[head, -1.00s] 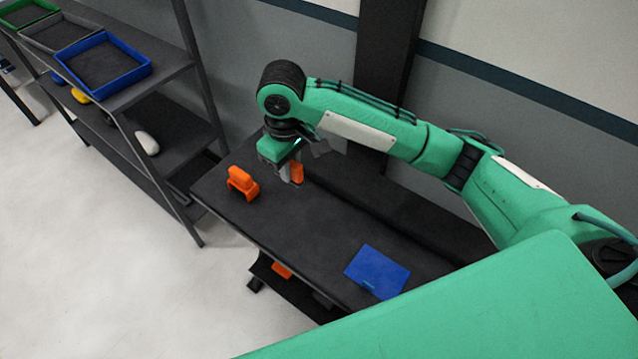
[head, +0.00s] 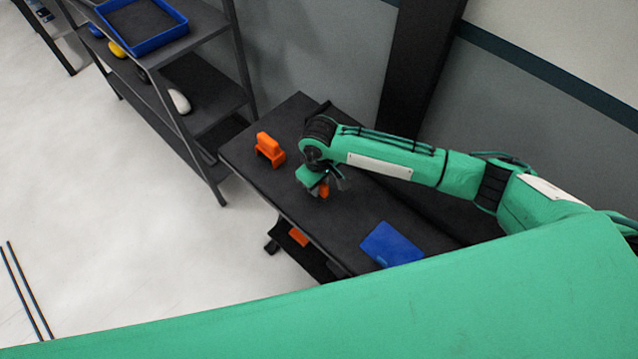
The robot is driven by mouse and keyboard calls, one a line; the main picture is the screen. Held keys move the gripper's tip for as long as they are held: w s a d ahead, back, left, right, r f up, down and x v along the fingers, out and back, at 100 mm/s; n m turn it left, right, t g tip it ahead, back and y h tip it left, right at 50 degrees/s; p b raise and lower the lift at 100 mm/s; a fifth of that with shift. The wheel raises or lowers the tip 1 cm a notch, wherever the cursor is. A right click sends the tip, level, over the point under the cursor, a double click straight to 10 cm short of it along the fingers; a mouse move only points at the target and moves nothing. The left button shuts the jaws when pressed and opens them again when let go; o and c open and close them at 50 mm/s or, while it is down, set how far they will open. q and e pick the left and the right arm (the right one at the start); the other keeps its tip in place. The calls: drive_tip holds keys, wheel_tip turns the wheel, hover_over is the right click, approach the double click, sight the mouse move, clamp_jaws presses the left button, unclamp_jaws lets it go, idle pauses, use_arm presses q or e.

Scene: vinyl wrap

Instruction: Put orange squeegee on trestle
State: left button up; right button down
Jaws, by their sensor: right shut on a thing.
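My right gripper (head: 322,192) is above the dark bench top, shut on a small orange thing (head: 324,190). It looks like the orange squeegee, but it is mostly hidden by the gripper and too small to be sure. The dark-topped bench (head: 290,115), which may be the trestle, stands below my right arm. A chunky orange item (head: 269,150) stands upright on its far left end, apart from the gripper. My left gripper is not in view.
A flat blue item (head: 391,244) lies at the bench's near right. Another orange item (head: 298,236) is on a lower level under the bench. A dark shelf rack (head: 205,107) with a blue tray (head: 147,50) stands at left. Pale floor lies open left of the bench.

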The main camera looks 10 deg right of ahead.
drive_tip(key=shift+f, duration=0.3)
drive_tip(key=shift+f, duration=0.1)
drive_tip(key=c, duration=1.3)
unclamp_jaws()
wheel_tip(320, 180, up, 12)
drive_tip(key=shift+r+b, duration=0.15)
drive_tip(key=shift+b, duration=0.6)
drive_tip(key=shift+a, duration=0.1)
